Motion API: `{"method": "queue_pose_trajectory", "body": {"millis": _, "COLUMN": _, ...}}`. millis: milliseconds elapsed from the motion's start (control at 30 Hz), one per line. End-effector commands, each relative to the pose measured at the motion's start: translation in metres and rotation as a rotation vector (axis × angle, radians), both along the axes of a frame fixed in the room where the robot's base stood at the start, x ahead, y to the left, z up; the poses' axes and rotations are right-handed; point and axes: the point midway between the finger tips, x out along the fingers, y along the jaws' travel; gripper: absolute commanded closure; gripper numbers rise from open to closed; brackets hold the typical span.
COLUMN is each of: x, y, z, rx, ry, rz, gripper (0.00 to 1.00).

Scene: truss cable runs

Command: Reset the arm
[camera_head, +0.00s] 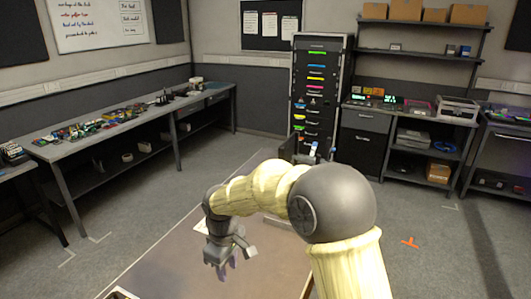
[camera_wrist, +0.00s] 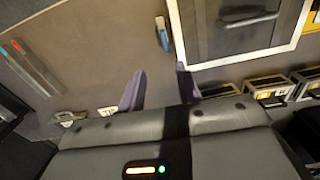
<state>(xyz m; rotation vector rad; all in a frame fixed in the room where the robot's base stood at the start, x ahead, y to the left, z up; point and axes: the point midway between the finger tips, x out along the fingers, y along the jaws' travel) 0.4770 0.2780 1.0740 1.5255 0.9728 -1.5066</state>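My arm reaches forward and bends down to the left in the head view. My gripper (camera_head: 226,267) points down over a brown flat surface (camera_head: 178,250). In the wrist view its two purple-grey fingers (camera_wrist: 160,84) stand apart, with only the bare brown surface showing between them. The gripper is open and holds nothing that I can see. A small blue item (camera_wrist: 162,34) lies on the surface beyond the fingertips in the wrist view.
In the wrist view a white-framed dark panel with a handle (camera_wrist: 248,20) is at upper right, with black-and-yellow boxes (camera_wrist: 270,88) below. Red and blue strips (camera_wrist: 33,68) lie at left. A cluttered bench (camera_head: 110,125), drawer rack (camera_head: 316,90) and shelves (camera_head: 425,150) line the walls. An orange floor mark (camera_head: 410,242) is right.

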Motion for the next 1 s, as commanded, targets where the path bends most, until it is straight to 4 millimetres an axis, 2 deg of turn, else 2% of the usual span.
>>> {"method": "queue_pose_trajectory", "body": {"millis": 167, "x": -0.007, "y": -0.069, "z": 0.005, "rx": 0.011, "ry": -0.038, "rz": -0.215, "gripper": 0.66}}
{"method": "queue_pose_trajectory", "body": {"millis": 267, "x": -0.020, "y": -0.116, "z": 0.007, "rx": 0.026, "ry": -0.066, "rz": -0.382, "gripper": 0.66}}
{"method": "queue_pose_trajectory", "body": {"millis": 400, "x": -0.047, "y": -0.179, "z": 0.007, "rx": 0.053, "ry": -0.107, "rz": -0.624, "gripper": 0.66}}
{"method": "queue_pose_trajectory", "body": {"millis": 500, "x": -0.072, "y": -0.219, "z": 0.006, "rx": 0.079, "ry": -0.139, "rz": -0.804, "gripper": 0.66}}
{"method": "queue_pose_trajectory", "body": {"millis": 600, "x": -0.100, "y": -0.251, "z": 0.003, "rx": 0.104, "ry": -0.167, "rz": -0.970, "gripper": 0.66}}
{"method": "queue_pose_trajectory", "body": {"millis": 700, "x": -0.120, "y": -0.270, "z": 0.001, "rx": 0.124, "ry": -0.186, "rz": -1.085, "gripper": 0.66}}
{"method": "queue_pose_trajectory", "body": {"millis": 767, "x": -0.127, "y": -0.275, "z": 0.000, "rx": 0.131, "ry": -0.194, "rz": -1.122, "gripper": 0.66}}
{"method": "queue_pose_trajectory", "body": {"millis": 1000, "x": -0.130, "y": -0.277, "z": -0.001, "rx": 0.135, "ry": -0.196, "rz": -1.141, "gripper": 0.66}}
